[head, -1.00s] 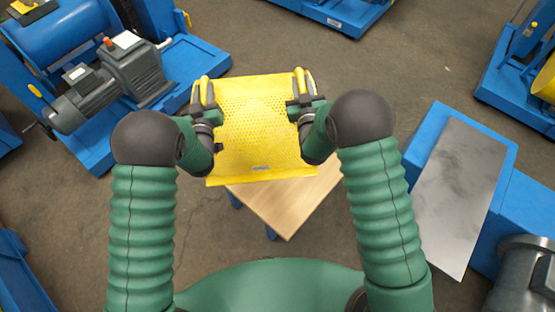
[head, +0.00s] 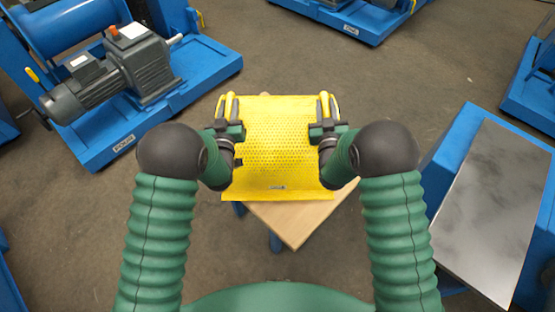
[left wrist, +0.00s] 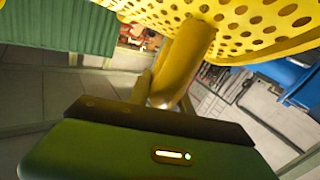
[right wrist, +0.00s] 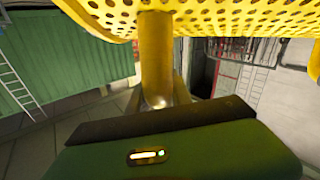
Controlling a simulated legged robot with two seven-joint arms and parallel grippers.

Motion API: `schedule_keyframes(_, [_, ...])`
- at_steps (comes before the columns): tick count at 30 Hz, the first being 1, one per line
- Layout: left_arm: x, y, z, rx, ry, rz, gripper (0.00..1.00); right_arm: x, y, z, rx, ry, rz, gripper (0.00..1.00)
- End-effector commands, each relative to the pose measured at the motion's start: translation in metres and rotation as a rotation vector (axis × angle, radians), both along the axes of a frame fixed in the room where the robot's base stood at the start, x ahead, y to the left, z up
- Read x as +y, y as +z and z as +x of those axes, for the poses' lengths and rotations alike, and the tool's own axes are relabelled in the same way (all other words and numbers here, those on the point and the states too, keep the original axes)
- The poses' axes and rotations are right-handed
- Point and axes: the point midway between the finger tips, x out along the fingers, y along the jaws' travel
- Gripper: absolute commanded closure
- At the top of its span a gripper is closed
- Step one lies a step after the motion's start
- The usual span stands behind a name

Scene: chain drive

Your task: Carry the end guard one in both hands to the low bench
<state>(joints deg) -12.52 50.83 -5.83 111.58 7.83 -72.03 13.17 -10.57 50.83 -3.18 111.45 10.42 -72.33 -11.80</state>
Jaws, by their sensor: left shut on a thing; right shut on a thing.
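The end guard one (head: 278,150) is a yellow perforated sheet with a handle on each side, held up in front of me in the head view. My left gripper (head: 228,108) is shut on its left handle; that handle also shows in the left wrist view (left wrist: 188,60). My right gripper (head: 327,108) is shut on its right handle, which shows in the right wrist view (right wrist: 156,60). The low bench (head: 296,225) has a light wooden top and blue legs. It lies below the guard's near edge, and the guard hides much of it.
A blue machine base with a grey motor (head: 140,65) stands at the left. A blue stand with a grey metal plate (head: 495,205) is at the right. Another blue base (head: 350,18) is at the far side. Open concrete floor (head: 300,60) lies beyond the guard.

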Motion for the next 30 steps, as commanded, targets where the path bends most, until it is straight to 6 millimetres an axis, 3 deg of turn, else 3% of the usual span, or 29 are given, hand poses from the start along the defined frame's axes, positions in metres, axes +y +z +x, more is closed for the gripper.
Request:
schedule_keyframes(1, [0.003, 0.009, 0.002, -0.016, 0.006, -0.002, 1.0, 0.001, 0.004, 0.0, -0.004, 0.003, -0.002, 1.0])
schedule_keyframes(11, [0.003, 0.005, 0.003, -0.015, 0.006, -0.002, 1.0, 0.001, 0.0, 0.001, -0.003, 0.003, -0.002, 1.0])
schedule_keyframes(30, [0.003, -0.039, 0.002, -0.015, 0.006, -0.002, 1.0, 0.001, -0.043, 0.0, -0.004, 0.002, -0.002, 1.0])
